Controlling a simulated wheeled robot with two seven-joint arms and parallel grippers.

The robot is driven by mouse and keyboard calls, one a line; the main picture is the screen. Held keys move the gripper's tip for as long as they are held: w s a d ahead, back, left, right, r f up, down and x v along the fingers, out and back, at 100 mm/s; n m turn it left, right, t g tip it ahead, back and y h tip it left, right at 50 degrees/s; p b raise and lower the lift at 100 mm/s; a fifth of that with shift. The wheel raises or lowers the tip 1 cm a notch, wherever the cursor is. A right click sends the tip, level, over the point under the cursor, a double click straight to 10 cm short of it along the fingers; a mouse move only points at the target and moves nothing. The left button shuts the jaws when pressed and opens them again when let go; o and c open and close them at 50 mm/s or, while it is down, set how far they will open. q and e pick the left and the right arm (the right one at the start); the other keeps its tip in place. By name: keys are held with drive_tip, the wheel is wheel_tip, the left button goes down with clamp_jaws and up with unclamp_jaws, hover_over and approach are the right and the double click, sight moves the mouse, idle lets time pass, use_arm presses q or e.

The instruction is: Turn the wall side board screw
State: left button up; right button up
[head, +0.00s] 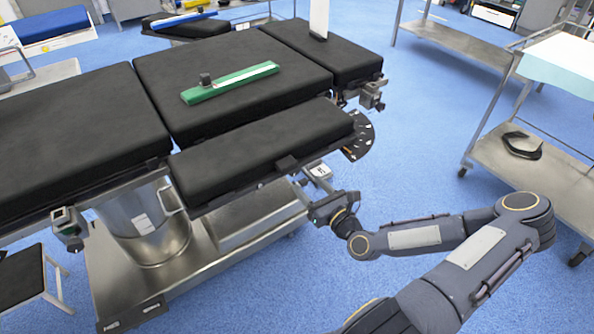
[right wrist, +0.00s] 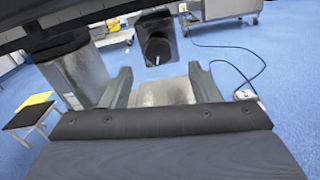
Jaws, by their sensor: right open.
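The side board is the narrow black padded board (head: 262,150) along the near edge of the operating table (head: 235,75). A small black block (head: 287,162) sits on its near edge. In the right wrist view a black block with a round knob and a pale mark (right wrist: 156,46), likely the screw, hangs under a dark edge. My right gripper (head: 305,188) is beside and below the board's near edge. Its two fingers (right wrist: 160,84) are apart with nothing between them, and the knob is ahead of them, not touching. My left gripper is not in view.
A green and white bar with a black knob (head: 230,83) lies on the middle pad. The metal table column (head: 145,225) stands below the pads. A steel trolley (head: 540,165) is at the right. Blue floor between is free.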

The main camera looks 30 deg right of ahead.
sight(297, 174)
drive_tip(key=w, duration=0.6)
drive_tip(key=shift+w+a+b, duration=0.35)
drive_tip(key=c, duration=1)
